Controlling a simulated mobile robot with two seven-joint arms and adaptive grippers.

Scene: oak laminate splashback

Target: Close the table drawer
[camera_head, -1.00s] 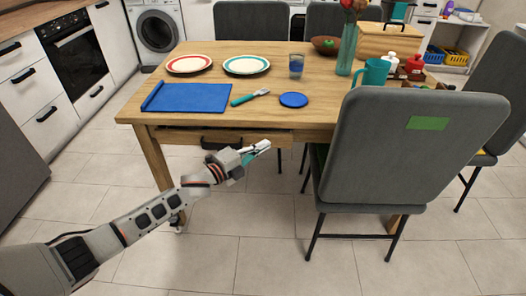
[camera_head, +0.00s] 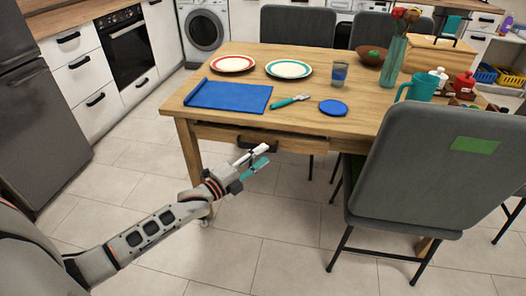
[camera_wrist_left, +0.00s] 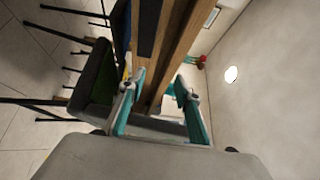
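The wooden table (camera_head: 345,124) has a drawer (camera_head: 292,142) in its front apron, with a dark handle (camera_head: 258,146). A dark gap shows along the drawer's top, so it looks slightly pulled out. My left gripper (camera_head: 261,155) is in front of and just below the handle in the head view, its fingers apart with nothing between them. Contact with the drawer cannot be told. In the left wrist view the teal-padded fingers (camera_wrist_left: 160,100) are spread, with wooden table parts (camera_wrist_left: 178,50) beyond them. My right gripper is in neither view.
A grey chair (camera_head: 425,165) stands close at the table's right front. A blue mat (camera_head: 230,95), plates (camera_head: 289,69), a cutlery piece (camera_head: 290,101) and a teal mug (camera_head: 418,88) are on the table. The floor (camera_head: 290,225) before the drawer is clear.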

